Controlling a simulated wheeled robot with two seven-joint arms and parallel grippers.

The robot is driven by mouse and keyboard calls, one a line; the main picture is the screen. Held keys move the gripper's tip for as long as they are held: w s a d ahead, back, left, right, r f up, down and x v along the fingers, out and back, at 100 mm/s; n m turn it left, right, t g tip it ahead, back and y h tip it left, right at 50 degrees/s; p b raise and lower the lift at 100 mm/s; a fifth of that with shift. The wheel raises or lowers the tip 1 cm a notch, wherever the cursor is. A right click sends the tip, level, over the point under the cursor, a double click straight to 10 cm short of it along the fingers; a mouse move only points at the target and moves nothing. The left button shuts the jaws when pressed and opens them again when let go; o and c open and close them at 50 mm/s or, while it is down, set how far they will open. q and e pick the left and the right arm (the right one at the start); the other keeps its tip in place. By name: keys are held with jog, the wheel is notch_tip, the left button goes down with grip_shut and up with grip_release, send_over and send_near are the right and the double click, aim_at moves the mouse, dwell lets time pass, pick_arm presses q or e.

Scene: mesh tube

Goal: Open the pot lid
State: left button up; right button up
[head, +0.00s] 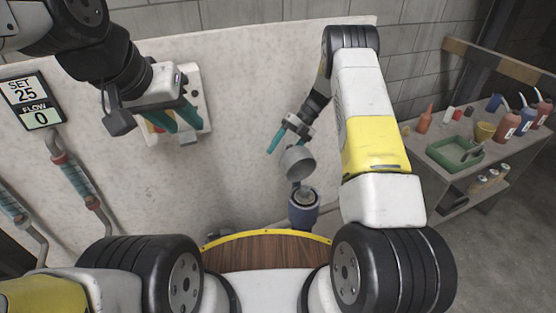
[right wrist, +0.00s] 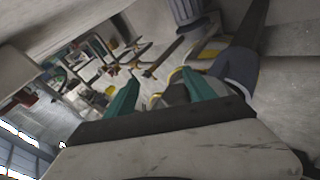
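A blue-grey pot (head: 303,213) stands at the centre in the head view, beyond the yellow-edged wooden surface, with a pale round top. A grey cup-shaped piece (head: 299,160), seemingly its lid, sits tilted above and behind the pot's mouth. My right gripper (head: 288,139) is just above this piece, its teal fingers apart; contact cannot be told. In the right wrist view its fingers (right wrist: 163,95) are also spread, with a grey and yellow shape beyond them. My left gripper (head: 180,124) is open and empty in front of the wall panel, far left of the pot.
A pale wall panel with a coloured button box (head: 203,105) stands behind my left gripper. A flow display (head: 33,103) and pipes are at the left. A side table (head: 425,172) at the right holds bottles and a green tray (head: 455,153). Grey floor lies open at the lower right.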

jog(key=o, duration=0.4)
jog(key=s+a+g, duration=0.1)
jog(key=s+a, duration=0.1)
jog(key=s, duration=1)
jog(key=shift+s+f+g, duration=0.3)
jog(key=shift+s, duration=0.35)
jog(key=shift+c, duration=0.3)
jog(key=shift+s, duration=0.1)
jog(key=shift+c, duration=0.5)
jog(key=w+t, duration=0.1)
jog(key=w, duration=0.2)
jog(key=w+r+t, duration=0.1)
jog(key=w, duration=0.3)
jog(key=w+r+t, duration=0.1)
jog(key=w, duration=0.3)
jog(key=shift+w+d+n+h, duration=0.15)
jog(key=shift+d+n+h, duration=0.15)
jog(key=shift+d+h, duration=0.1)
jog(key=shift+c, duration=0.4)
jog(key=shift+v, duration=0.75)
jog(key=shift+c, duration=0.8)
jog(key=shift+t, duration=0.3)
jog(key=shift+w+d+r, duration=0.15)
jog(key=shift+d+r, duration=1.2)
jog(key=shift+d, duration=0.1)
jog(key=shift+w+d+r, duration=0.15)
jog(key=shift+d+r, duration=1.15)
jog(key=shift+d, duration=0.2)
